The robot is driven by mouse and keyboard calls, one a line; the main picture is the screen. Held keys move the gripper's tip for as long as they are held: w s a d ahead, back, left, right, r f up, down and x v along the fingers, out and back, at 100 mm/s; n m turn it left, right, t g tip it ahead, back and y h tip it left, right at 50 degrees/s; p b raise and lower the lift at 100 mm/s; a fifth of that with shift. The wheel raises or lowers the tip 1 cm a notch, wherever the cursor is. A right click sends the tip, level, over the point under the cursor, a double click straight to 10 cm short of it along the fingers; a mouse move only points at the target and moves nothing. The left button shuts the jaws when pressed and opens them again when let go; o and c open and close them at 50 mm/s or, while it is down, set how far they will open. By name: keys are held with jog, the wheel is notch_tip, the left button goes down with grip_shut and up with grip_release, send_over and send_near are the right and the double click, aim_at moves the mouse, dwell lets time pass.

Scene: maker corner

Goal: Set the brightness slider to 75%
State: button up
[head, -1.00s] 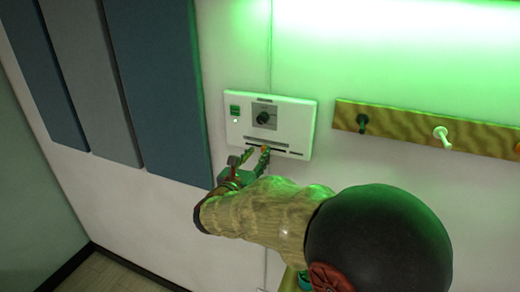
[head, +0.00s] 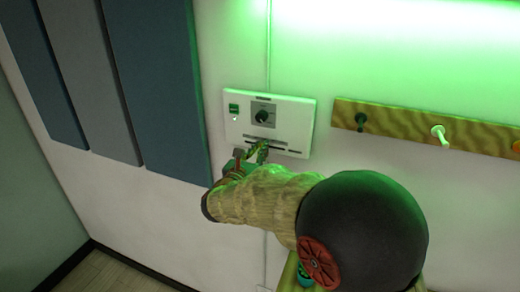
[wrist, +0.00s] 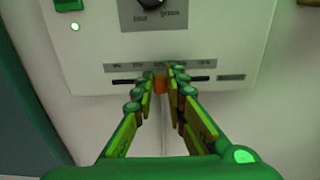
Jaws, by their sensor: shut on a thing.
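A white wall panel (head: 290,118) holds the brightness slider. In the wrist view, the slider's dark horizontal slot (wrist: 203,78) runs under a row of small percent marks (wrist: 207,66). The slider's orange knob (wrist: 160,85) sits near the middle of the slot, roughly under the middle marks. My gripper (wrist: 161,77) is shut on the knob from the front, a fingertip on each side. The fingers hide part of the slot and some marks, so the exact setting cannot be read. In the head view, my gripper (head: 257,149) reaches the panel's lower part and hides the knob.
Above the slider are a round black dial (head: 262,116) and a green button (head: 234,107). A short dark strip (wrist: 231,77) lies right of the slot. Blue-grey wall panels (head: 160,90) stand at left, and a wooden peg rail (head: 400,127) is at right.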

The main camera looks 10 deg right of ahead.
aim_at(274, 145)
grip_shut()
dwell(0.4)
jog(key=shift+s+d+b, duration=0.45)
jog(key=shift+s+d, duration=0.05)
jog(key=shift+d, duration=0.15)
jog(key=shift+s+d+b, duration=0.4)
jog(key=shift+s+d, duration=0.05)
jog(key=shift+d, duration=0.2)
jog(key=shift+a, duration=0.1)
jog(key=shift+w, duration=0.1)
jog(key=o, duration=0.6)
grip_release()
